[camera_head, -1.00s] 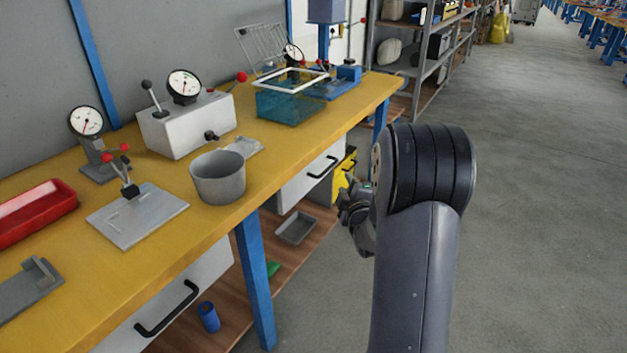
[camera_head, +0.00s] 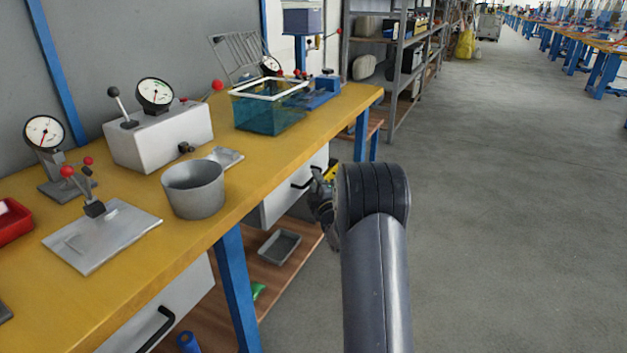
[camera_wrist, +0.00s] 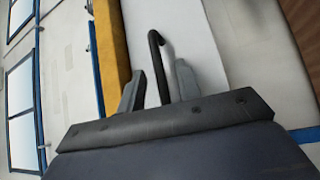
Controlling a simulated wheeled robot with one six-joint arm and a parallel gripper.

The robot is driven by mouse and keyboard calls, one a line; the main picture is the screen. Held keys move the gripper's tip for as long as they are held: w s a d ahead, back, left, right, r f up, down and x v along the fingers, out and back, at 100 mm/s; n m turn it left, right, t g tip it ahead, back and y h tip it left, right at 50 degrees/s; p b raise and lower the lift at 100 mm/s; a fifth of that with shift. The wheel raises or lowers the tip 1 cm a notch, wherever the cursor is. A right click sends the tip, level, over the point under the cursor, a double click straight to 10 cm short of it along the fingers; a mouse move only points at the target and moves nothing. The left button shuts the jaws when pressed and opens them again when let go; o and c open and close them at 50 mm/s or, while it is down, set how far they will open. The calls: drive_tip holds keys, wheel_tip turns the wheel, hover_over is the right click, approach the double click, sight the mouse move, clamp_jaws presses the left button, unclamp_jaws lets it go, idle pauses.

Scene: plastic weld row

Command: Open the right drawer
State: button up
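The right drawer (camera_head: 280,202) is the farther white drawer under the yellow bench top, and its front looks about flush with the bench edge. Its black bar handle (camera_head: 300,184) is partly hidden behind my gripper (camera_head: 320,192). In the wrist view the white drawer front (camera_wrist: 205,35) fills the upper middle. The black handle (camera_wrist: 156,52) runs down between the two grey fingers of my gripper (camera_wrist: 160,78). The fingers are apart, with a visible gap on each side of the handle. How deep the handle lies between them I cannot tell.
The near white drawer (camera_head: 150,320) has its own black handle. A blue bench leg (camera_head: 236,285) stands between the drawers. A lower wooden shelf (camera_head: 290,262) holds a grey tray (camera_head: 280,246). A grey pot (camera_head: 194,190) stands on the bench. The floor to the right is clear.

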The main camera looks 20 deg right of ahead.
drive_tip(key=shift+w+d+r, duration=0.15)
drive_tip(key=shift+w, duration=1)
clamp_jaws()
